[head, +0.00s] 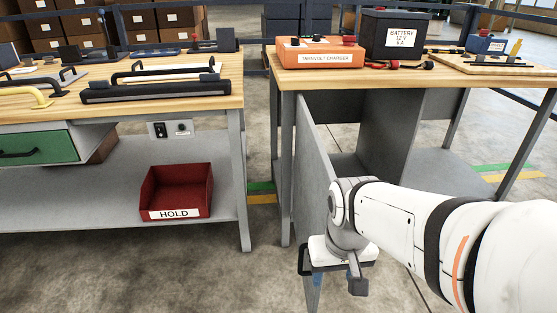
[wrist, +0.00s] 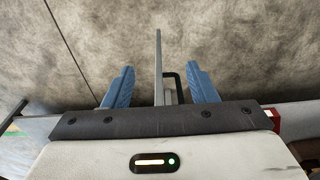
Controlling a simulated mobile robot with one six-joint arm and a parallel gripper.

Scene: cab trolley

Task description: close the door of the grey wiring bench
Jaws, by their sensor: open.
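The grey wiring bench (head: 400,85) stands at the right in the head view, with a wooden top and grey legs. Its grey door (head: 313,150) stands open, swung out toward me. In the wrist view the door (wrist: 158,50) shows edge-on as a thin upright plate between my fingers. A black loop handle (wrist: 177,77) shows just right of it, and a black loop also shows beside my wrist in the head view (head: 303,260). My gripper (wrist: 160,72) is open, its blue fingers either side of the door's edge. I cannot tell whether they touch it. My arm hides the door's lower part.
An orange charger (head: 318,52), a black battery (head: 393,36) and a wooden board (head: 495,64) stand on the bench top. A second bench (head: 120,105) at the left holds black handles, a green drawer (head: 38,150) and a red HOLD bin (head: 177,190). A narrow floor gap separates the benches.

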